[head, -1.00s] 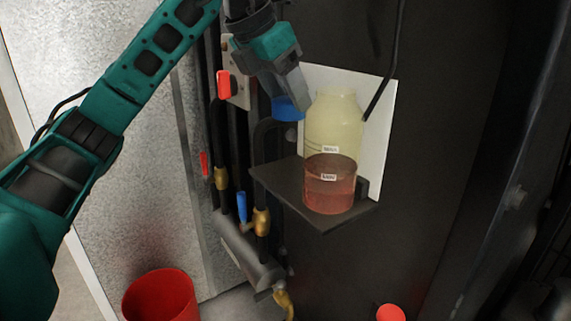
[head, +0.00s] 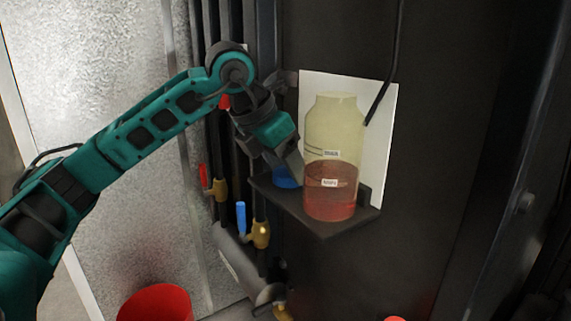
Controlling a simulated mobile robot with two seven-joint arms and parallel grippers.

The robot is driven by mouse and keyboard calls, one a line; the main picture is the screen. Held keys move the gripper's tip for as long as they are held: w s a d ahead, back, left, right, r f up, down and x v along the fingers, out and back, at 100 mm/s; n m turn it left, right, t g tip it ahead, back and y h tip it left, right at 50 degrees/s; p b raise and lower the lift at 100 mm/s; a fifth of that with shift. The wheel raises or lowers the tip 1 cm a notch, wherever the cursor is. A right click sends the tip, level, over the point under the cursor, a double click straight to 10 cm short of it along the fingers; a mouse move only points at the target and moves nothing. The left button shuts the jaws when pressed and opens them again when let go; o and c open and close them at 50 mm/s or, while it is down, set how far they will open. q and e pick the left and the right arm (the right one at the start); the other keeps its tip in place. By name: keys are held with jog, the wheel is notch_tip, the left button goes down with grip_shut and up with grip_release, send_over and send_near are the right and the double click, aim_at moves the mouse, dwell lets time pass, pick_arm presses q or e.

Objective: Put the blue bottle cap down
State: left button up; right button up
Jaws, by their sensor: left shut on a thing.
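The blue bottle cap (head: 286,177) is in my left gripper (head: 291,168), in the head view. It is low over the left part of the small dark shelf (head: 318,228), just left of the bottle. I cannot tell whether the cap touches the shelf. The gripper hides part of the cap. The bottle (head: 334,135) stands upright on the shelf, without a cap, pale yellow above and holding red liquid below. My right gripper is not in view.
A white panel (head: 382,110) is behind the bottle, with a dark hose (head: 382,92) beside it. Pipes with a blue-handled valve (head: 241,217) and a red-handled valve (head: 203,177) are left of the shelf. A red bucket (head: 155,304) is below.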

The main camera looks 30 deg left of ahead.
pick_arm(q)
jog(key=shift+f, duration=0.1)
jog(key=o, duration=1.1)
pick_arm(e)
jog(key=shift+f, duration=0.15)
pick_arm(q)
jog(key=shift+o, duration=0.2)
jog(key=shift+r, duration=0.35)
jog(key=p+v, duration=0.1)
jog(key=v, duration=1)
jog(key=shift+r+p, duration=0.25)
jog(key=shift+p, duration=0.05)
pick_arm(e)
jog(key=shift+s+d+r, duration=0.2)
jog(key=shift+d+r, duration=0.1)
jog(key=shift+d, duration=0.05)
pick_arm(q)
jog(key=shift+s+a, duration=0.1)
jog(key=shift+s, duration=0.05)
